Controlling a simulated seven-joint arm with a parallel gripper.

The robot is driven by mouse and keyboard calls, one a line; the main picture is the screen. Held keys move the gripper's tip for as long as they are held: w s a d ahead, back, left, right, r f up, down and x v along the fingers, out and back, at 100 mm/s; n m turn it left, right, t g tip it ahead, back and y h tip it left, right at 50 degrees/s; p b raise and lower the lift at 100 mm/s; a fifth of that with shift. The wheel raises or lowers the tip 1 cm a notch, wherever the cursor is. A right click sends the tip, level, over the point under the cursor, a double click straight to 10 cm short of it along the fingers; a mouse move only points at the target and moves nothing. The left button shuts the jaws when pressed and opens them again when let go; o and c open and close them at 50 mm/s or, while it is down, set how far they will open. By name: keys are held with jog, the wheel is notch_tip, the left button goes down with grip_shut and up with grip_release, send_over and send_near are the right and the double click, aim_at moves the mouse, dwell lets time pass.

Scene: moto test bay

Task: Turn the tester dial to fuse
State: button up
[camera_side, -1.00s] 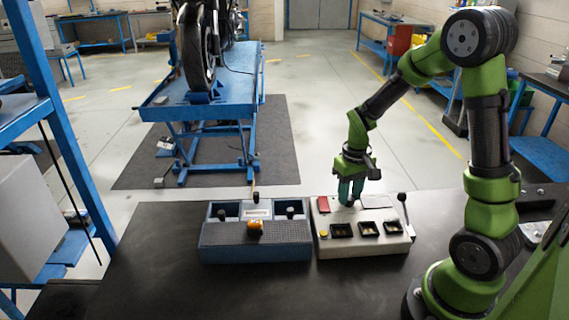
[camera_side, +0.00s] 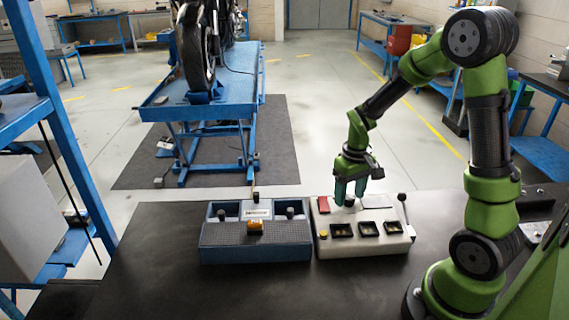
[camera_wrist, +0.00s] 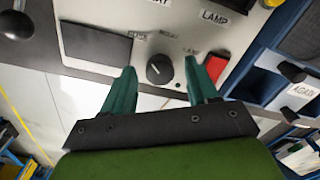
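The tester (camera_side: 322,248) is a pale box on the dark bench in the side view. Its dial (camera_wrist: 159,69) is a round black knob, centred between my fingertips in the wrist view; it also shows in the side view (camera_side: 349,201). Small labels sit left of, above and right of the dial; the right one seems to read LAMP, the others are hard to read. The dial's pointer setting is unclear. My gripper (camera_wrist: 160,78) is open, with one green finger on each side of the dial and visible gaps between.
A red block (camera_wrist: 215,68) lies by the right finger and a dark plate (camera_wrist: 95,45) by the left one. A black-knobbed lever (camera_side: 403,198) stands at the tester's right edge. A blue tray (camera_side: 215,252) holding an orange-topped item (camera_side: 255,226) stands left of the tester.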

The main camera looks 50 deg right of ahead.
aim_at(349, 196)
notch_tip(349, 196, up, 17)
dwell(0.6)
jog(key=shift+d, duration=0.15)
jog(key=s+a+r+t+y, duration=0.1)
jog(key=s+a+t, duration=0.2)
jog(key=a, duration=0.5)
jog(key=s+a+r+t, duration=0.1)
jog(key=s+a+t, duration=0.3)
jog(key=a, duration=0.4)
jog(key=shift+s+y, duration=0.25)
jog(key=shift+y, duration=0.15)
